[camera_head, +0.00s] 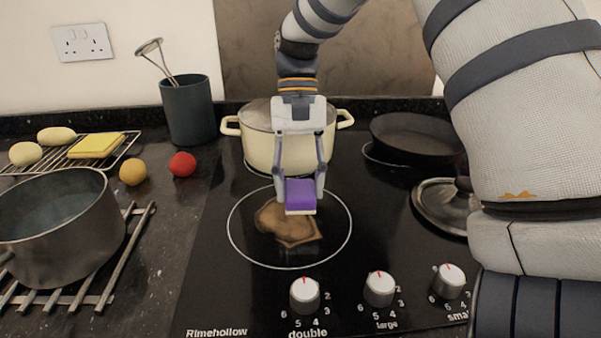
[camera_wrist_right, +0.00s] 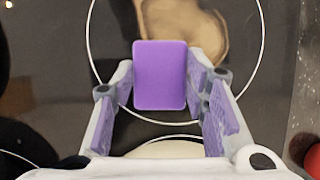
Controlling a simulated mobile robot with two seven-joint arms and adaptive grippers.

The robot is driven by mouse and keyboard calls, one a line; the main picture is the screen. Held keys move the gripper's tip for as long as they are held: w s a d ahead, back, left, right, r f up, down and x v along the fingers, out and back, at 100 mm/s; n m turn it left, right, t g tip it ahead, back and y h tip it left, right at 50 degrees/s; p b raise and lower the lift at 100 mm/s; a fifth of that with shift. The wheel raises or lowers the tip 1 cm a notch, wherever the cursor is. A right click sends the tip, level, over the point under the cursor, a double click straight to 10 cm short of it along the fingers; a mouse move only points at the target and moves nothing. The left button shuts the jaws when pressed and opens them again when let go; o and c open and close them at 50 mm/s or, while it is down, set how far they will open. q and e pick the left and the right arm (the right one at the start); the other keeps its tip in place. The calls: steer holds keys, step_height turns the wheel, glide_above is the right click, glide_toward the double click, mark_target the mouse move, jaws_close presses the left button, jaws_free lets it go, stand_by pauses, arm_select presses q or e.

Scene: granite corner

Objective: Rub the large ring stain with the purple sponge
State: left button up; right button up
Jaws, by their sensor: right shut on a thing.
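The purple sponge (camera_head: 300,192) has a pale underside and is held between the fingertips of my right gripper (camera_head: 300,184). It also shows in the right wrist view (camera_wrist_right: 160,75), where the gripper (camera_wrist_right: 162,90) has a finger on either side of it. A large brown stain (camera_head: 290,226) lies inside a white hob ring in the head view. The sponge is over the stain's far part in the picture; I cannot tell whether it touches the hob. Part of the stain shows in the right wrist view (camera_wrist_right: 205,35). My left gripper is not in view.
A cream pot (camera_head: 262,150) stands just behind the gripper. A dark pan (camera_head: 415,135) and a metal lid (camera_head: 442,206) are to the right. Knobs (camera_head: 304,294) line the hob's front. A grey pot (camera_head: 60,235) stands on a rack at left, near red (camera_head: 182,164) and yellow (camera_head: 133,172) balls.

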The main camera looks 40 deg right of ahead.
steer(key=shift+s+a+f, duration=0.1)
steer(key=shift+s+a, duration=1.5)
steer(key=shift+s, duration=0.3)
steer(key=shift+s+a+f, duration=0.1)
steer(key=shift+s+a, duration=1.5)
steer(key=shift+s, duration=0.25)
steer(key=shift+r, duration=3.1)
steer(key=shift+r, duration=1.55)
